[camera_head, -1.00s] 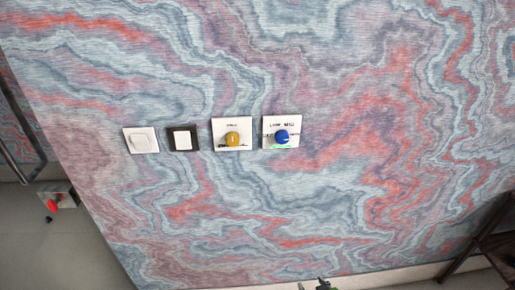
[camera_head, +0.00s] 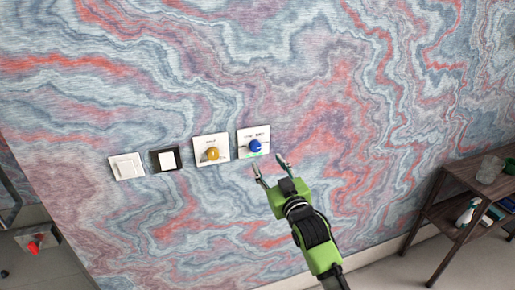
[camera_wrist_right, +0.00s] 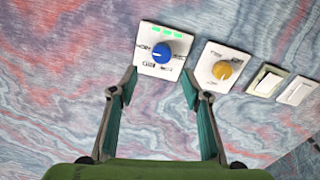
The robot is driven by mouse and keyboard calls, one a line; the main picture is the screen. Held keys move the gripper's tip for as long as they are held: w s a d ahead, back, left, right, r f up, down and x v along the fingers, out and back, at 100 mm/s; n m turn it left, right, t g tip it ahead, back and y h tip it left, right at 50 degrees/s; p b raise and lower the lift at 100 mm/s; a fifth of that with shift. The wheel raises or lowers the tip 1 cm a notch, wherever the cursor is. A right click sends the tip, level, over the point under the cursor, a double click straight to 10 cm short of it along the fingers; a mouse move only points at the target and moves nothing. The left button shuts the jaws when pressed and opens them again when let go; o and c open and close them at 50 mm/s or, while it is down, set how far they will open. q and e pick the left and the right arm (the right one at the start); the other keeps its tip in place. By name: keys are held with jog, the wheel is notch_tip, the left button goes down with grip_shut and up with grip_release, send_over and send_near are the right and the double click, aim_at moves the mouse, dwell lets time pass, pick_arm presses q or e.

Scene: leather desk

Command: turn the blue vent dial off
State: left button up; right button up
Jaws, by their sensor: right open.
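The blue vent dial (camera_head: 255,146) is a round knob on a white wall plate (camera_head: 245,135) with dark lettering. In the right wrist view the blue dial (camera_wrist_right: 161,52) sits ahead of the fingers, and green lights (camera_wrist_right: 167,32) show on its plate. My right gripper (camera_head: 268,170) is open and empty, just below and right of the dial in the head view, apart from it. In the right wrist view its two fingers (camera_wrist_right: 158,84) are spread, with the dial between and beyond their tips. My left gripper is not in view.
A yellow dial (camera_head: 213,153) on a white plate is close left of the blue one. A dark-framed switch (camera_head: 166,159) and a white switch (camera_head: 126,166) are further left. A wooden shelf (camera_head: 470,190) stands at the right. The wall right of the dial is clear.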

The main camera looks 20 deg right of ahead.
aim_at(256, 147)
jog(key=w, duration=0.2)
jog(key=w+p, duration=0.1)
jog(key=w, duration=0.4)
jog(key=shift+w+a+r+p, duration=0.1)
jog(key=shift+w+a+p, duration=0.15)
jog(key=shift+p, duration=0.15)
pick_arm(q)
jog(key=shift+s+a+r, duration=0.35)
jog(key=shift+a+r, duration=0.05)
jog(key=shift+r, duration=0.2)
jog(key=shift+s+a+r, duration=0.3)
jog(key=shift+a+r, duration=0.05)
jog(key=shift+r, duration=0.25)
pick_arm(e)
jog(key=shift+w+a, duration=0.1)
jog(key=shift+w, duration=0.85)
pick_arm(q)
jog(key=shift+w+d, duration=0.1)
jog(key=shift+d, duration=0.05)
pick_arm(e)
jog(key=c, duration=1.1)
